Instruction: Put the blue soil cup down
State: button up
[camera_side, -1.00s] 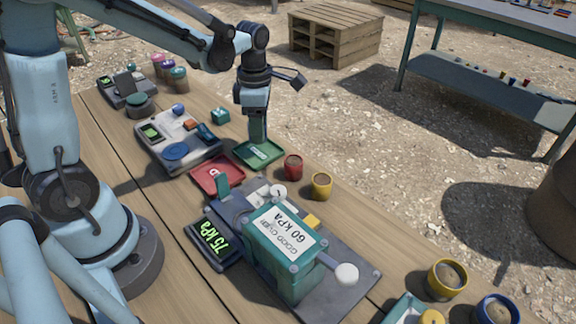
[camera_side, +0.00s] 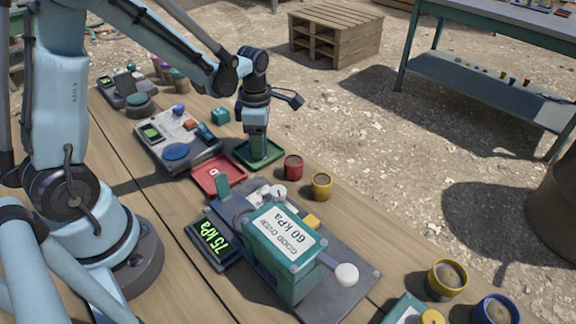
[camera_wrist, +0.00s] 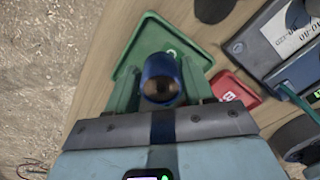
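The blue soil cup (camera_wrist: 160,78) shows in the wrist view between the two green fingers of my gripper (camera_wrist: 162,88). The fingers appear to press on its sides, and dark soil shows in its mouth. Below it is the green tray (camera_wrist: 151,34). In the side view my gripper (camera_side: 258,150) points straight down with its fingertips low over the green tray (camera_side: 276,154). The cup is hidden by the fingers there. I cannot tell whether its base touches the tray.
A red tray (camera_side: 208,178) lies beside the green one. A red cup (camera_side: 293,167) and a yellow cup (camera_side: 321,186) stand close by. The press showing 60 kPa (camera_side: 280,255) stands in front.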

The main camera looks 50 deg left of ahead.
jog(key=o, duration=0.3)
notch_tip(320, 180, up, 12)
jog(key=s+d+m+t, duration=0.3)
jog(key=s+m, duration=0.1)
jog(key=m, duration=0.9)
jog(key=s+d+m+t, duration=0.3)
jog(key=m+t, duration=0.1)
jog(key=m, duration=1)
jog(key=shift+s+r, duration=0.3)
jog(key=shift+s, duration=0.1)
